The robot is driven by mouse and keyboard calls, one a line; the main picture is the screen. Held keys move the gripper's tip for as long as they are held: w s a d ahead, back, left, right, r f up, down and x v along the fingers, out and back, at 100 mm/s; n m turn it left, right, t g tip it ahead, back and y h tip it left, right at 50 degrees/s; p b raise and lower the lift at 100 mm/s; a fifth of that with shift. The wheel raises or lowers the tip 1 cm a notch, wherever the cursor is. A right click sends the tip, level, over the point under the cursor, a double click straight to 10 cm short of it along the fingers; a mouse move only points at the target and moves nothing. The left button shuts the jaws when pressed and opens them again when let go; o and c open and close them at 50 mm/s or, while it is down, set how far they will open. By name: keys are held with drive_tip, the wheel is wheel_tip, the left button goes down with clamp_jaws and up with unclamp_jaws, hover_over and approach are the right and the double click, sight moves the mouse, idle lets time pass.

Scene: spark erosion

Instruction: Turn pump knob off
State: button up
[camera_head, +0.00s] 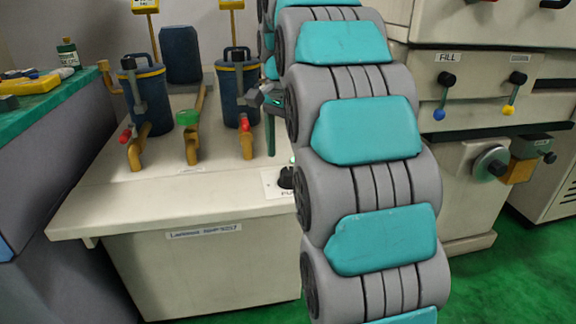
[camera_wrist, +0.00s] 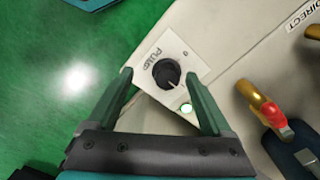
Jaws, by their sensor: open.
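The pump knob (camera_wrist: 167,73) is a round black knob on a white plate (camera_wrist: 190,54) marked "PUMP", with a lit green lamp (camera_wrist: 186,107) beside it. In the head view the knob (camera_head: 287,177) sits near the right front corner of the cream cabinet top, partly hidden by my arm. In the wrist view my gripper (camera_wrist: 165,88) is open, with one green finger on each side of the knob. I see gaps between the fingers and the knob. I cannot tell how high the fingers are above the plate. My fingers are mostly hidden behind my arm in the head view.
Yellow pipes with red handles (camera_head: 245,138) and dark blue canisters (camera_head: 145,95) stand on the cabinet top (camera_head: 110,195). A machine with "FILL" levers (camera_head: 443,95) and a handwheel (camera_head: 491,163) stands at right. A green-topped bench (camera_head: 50,95) is at left. Green floor shows at lower right.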

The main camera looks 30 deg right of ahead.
sight(290, 171)
drive_tip(key=shift+w+d+r+m, duration=0.35)
drive_tip(key=shift+w+d+m, duration=0.1)
drive_tip(key=shift+w+d, duration=0.2)
drive_tip(key=shift+w+d+r+m, duration=0.3)
drive_tip(key=shift+w+d+m, duration=0.15)
drive_tip(key=shift+w+d, duration=0.15)
drive_tip(key=shift+f, duration=3.85)
drive_tip(key=shift+c, duration=0.2)
clamp_jaws()
